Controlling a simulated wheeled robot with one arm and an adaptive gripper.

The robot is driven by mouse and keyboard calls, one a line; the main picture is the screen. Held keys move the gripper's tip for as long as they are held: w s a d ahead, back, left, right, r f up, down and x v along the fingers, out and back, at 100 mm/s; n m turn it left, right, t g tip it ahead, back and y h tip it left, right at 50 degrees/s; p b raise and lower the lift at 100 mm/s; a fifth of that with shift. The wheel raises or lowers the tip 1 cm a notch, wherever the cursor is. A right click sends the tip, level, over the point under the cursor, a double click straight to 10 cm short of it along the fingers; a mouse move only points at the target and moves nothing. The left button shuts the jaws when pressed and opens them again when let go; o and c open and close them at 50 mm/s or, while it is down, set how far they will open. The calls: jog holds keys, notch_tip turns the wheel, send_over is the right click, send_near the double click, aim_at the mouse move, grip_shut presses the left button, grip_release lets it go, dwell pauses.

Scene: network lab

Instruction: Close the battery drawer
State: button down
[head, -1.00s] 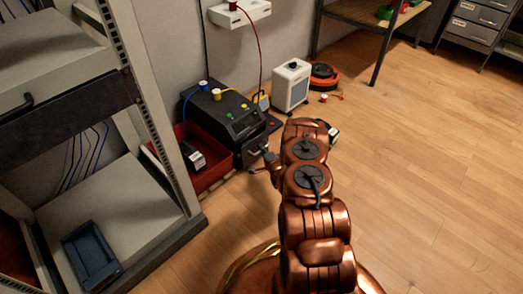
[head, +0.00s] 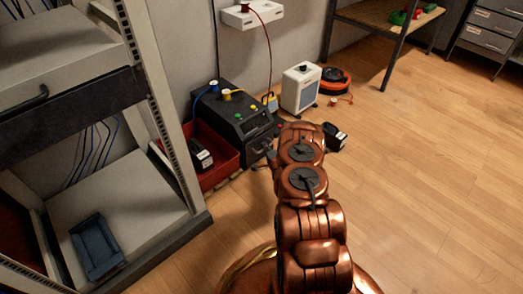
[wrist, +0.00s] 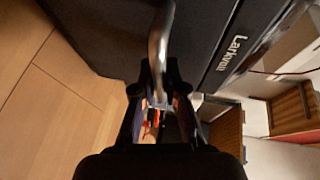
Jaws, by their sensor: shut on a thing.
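The black battery unit (head: 232,105) stands on the floor against the wall, with coloured buttons on its sloped top. The drawer is low on its front, partly hidden by my copper arm; how far out it stands is hard to tell. In the wrist view, a dark front panel marked "Larkvoo" or similar (wrist: 228,58) fills the top. A curved metal handle (wrist: 160,45) runs down between my fingers. My gripper (wrist: 160,95) is shut on this handle. In the head view, my gripper (head: 269,152) is small and dark at the unit's front.
A red bin (head: 222,172) holding a black battery (head: 201,155) stands left of the unit. Another black block (head: 335,137) lies right of my arm. A white box (head: 301,88) and orange reel (head: 333,81) stand behind. A rack (head: 165,110) is at left; floor at right is clear.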

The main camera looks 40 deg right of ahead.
jog(key=shift+w+r, duration=0.1)
jog(key=c, duration=1.2)
grip_release()
jog(key=v, duration=1.2)
